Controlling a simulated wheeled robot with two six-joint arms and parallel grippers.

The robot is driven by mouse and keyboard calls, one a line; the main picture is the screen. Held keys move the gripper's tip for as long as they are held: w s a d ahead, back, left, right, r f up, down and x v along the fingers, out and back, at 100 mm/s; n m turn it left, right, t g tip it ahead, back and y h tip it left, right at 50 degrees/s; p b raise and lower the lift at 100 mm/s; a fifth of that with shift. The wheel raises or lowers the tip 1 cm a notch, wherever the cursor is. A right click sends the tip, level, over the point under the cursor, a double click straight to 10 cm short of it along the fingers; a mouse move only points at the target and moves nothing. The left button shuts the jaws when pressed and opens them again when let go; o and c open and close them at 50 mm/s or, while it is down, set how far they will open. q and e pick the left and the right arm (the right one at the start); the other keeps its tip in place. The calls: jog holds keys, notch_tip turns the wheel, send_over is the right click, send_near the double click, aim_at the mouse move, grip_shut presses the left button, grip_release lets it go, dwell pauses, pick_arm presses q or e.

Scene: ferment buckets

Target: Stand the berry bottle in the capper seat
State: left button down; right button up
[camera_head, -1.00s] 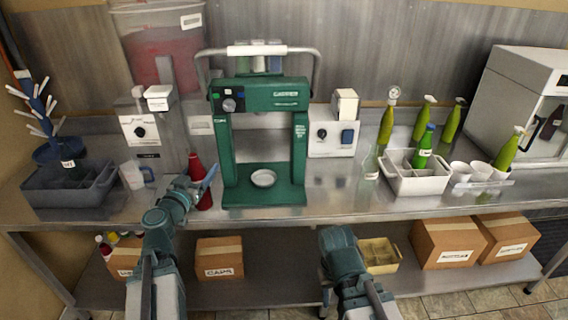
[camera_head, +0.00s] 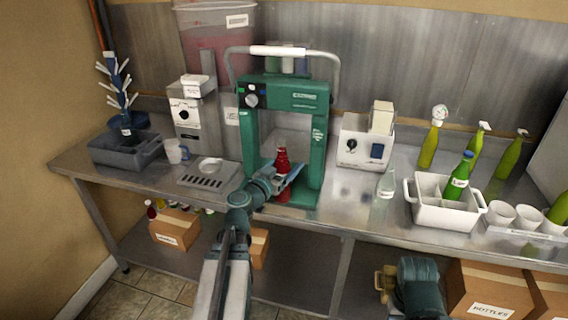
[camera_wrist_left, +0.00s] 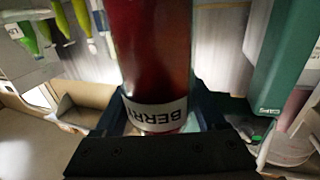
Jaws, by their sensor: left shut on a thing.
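The berry bottle (camera_head: 282,160) is red and looks upright in the head view. In the left wrist view the bottle (camera_wrist_left: 155,55) fills the middle, with its BERRY label towards the camera. My left gripper (camera_head: 280,182) is shut around it. The green capper (camera_head: 312,150) stands on the bench, and the bottle appears in front of its opening, between the two posts. The capper seat is hidden behind the bottle and gripper, so I cannot tell whether the bottle touches it.
A drip tray (camera_head: 208,182) lies left of the capper, and a grey bin (camera_head: 110,152) stands farther left. A white box device (camera_head: 362,147) and a white crate (camera_head: 440,212) with a green bottle stand to the right. Cups stand beyond the crate.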

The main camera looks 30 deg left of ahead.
pick_arm(q)
jog(key=a, duration=0.1)
jog(key=w+a+f, duration=0.1)
jog(key=a, duration=0.1)
jog(key=w+a+b, duration=0.1)
jog(key=a, duration=0.1)
jog(key=shift+w+f, duration=0.2)
jog(key=shift+f, duration=0.05)
jog(key=shift+w, duration=0.1)
jog(key=w+a, duration=0.3)
jog(key=w, duration=0.9)
jog(key=shift+w+f+b, duration=0.2)
jog(key=shift+f+b, duration=0.2)
jog(key=shift+f, duration=0.05)
jog(key=shift+f+b, duration=1.1)
jog(key=shift+b, duration=0.05)
dwell(1.7)
grip_release()
jog(key=shift+s, duration=0.1)
jog(key=s, duration=1.3)
jog(key=shift+s+a, duration=0.4)
